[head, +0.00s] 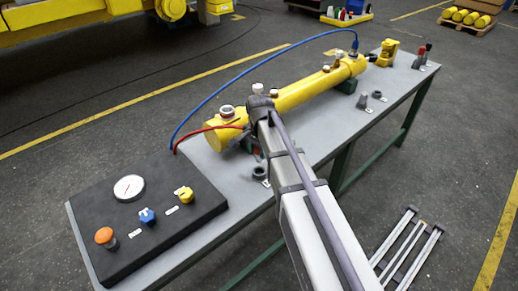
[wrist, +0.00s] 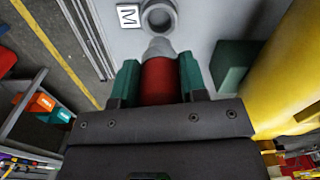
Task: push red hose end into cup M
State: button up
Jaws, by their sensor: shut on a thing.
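My gripper (wrist: 158,82) is shut on the red hose end (wrist: 160,80), with one teal finger on each side. The hose end's grey tip (wrist: 158,48) sticks out past the fingers toward cup M. Cup M (wrist: 159,18) is a grey ring on the grey bench, beside a white label marked M (wrist: 128,16). The tip appears just short of the ring in the wrist view; I cannot tell the height between them. In the head view a grey cup (head: 260,172) stands near the bench's front edge, and the red hose (head: 205,129) runs from the panel toward my gripper, which my arm mostly hides.
A yellow cylinder (head: 305,92) lies along the bench close to my gripper; it also fills the right of the wrist view (wrist: 285,70). A green block (wrist: 237,65) stands beside it. A blue hose (head: 245,70) arches overhead. A black control panel (head: 145,215) is at left.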

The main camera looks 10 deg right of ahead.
notch_tip(320, 180, down, 7)
jog(key=b, duration=0.6)
jog(key=o, duration=1.1)
jog(key=shift+o, duration=0.2)
notch_tip(320, 180, up, 11)
jog(key=p, duration=1.1)
jog(key=shift+r, duration=0.15)
jog(key=shift+f, duration=0.2)
